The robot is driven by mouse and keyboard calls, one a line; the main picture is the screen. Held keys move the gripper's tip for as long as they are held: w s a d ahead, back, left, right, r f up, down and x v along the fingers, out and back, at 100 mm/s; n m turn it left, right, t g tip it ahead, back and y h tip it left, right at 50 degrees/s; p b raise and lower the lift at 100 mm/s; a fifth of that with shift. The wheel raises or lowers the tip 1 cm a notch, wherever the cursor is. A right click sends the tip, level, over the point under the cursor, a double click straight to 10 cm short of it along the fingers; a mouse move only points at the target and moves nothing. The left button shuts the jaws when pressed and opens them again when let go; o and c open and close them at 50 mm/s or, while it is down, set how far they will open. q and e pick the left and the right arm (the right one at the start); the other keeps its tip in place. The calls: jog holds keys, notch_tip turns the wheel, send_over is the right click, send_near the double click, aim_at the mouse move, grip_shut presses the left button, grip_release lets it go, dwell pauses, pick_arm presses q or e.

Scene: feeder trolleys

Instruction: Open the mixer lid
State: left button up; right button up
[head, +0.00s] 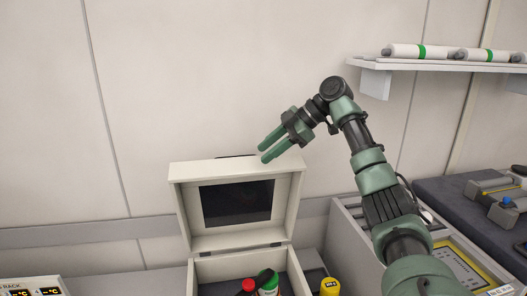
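A cream box that I take to be the mixer (195,277) stands on the bench at the bottom centre. Its lid (182,206) stands raised at the back, with a dark panel (237,203) on its inner face. Inside the box are a red-capped item (249,285) and a green-capped container (266,278); their lower parts are cut off by the frame. My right gripper (262,149) is just above the lid's top edge, fingers pointing left and apart, with nothing between them. I cannot tell whether a finger touches the lid. My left gripper is not in view.
A yellow-capped container (330,286) stands right of the box. A grey machine with a yellow panel (468,268) is at the lower right, partly behind my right arm. A wall shelf (440,66) holds white rolls. A display rack (32,287) is at the lower left.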

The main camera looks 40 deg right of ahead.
jog(key=shift+p+v, duration=1.5)
jog(key=shift+v, duration=1.55)
